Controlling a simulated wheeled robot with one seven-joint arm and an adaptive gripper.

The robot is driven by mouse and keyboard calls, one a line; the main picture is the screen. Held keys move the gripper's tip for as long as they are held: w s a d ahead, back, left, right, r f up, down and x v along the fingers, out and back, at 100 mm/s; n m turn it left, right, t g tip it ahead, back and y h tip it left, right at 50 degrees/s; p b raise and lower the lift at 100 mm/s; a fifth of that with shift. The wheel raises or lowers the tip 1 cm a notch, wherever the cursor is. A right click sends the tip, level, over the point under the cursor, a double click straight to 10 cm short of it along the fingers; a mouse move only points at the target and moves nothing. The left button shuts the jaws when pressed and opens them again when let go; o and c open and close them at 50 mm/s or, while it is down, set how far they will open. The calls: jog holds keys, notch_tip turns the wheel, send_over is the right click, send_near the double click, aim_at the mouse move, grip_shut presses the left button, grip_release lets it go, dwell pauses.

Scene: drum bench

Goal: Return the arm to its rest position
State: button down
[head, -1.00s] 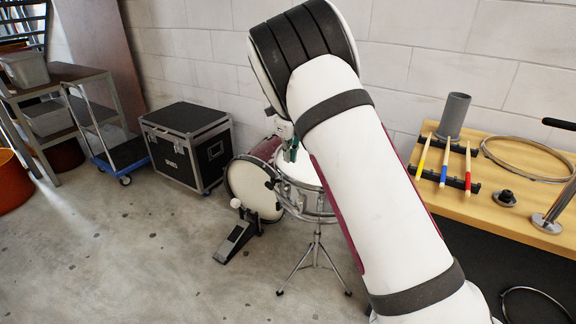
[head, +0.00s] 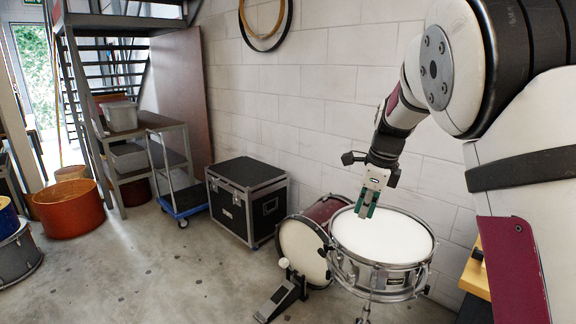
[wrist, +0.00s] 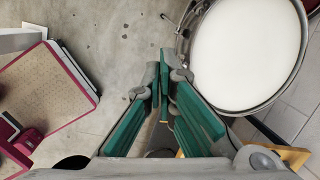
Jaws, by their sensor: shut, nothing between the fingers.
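My gripper (head: 366,212) hangs from my arm at the right of the head view, pointing down. It shows in front of the white head of the snare drum (head: 385,236). Its green-padded fingers are shut and empty. In the wrist view the fingers (wrist: 166,95) come together at the middle, with the snare drum (wrist: 245,50) to their upper right. The gap between the fingertips and the drum is hard to judge.
A bass drum (head: 300,250) with a pedal (head: 277,300) stands left of the snare. A black flight case (head: 247,205), a blue-based trolley (head: 185,208) and a shelf (head: 160,123) stand further left. The wooden bench (head: 476,275) is mostly hidden behind my arm. Open floor lies front left.

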jog(key=s+r+n+p, duration=0.2)
jog(key=s+r+n, duration=0.4)
jog(key=s, duration=0.5)
jog(key=s+r+n+p, duration=0.1)
jog(key=s+r+n, duration=0.45)
jog(key=s, duration=0.45)
jog(key=s+n+t+h+p, duration=0.1)
jog(key=s+n+p, duration=0.2)
jog(key=s+n, duration=0.9)
jog(key=s, duration=0.8)
jog(key=shift+s+r+t+p, duration=0.25)
jog(key=shift+s+t+p, duration=0.05)
jog(key=shift+t+p, duration=0.1)
jog(key=shift+a, duration=0.1)
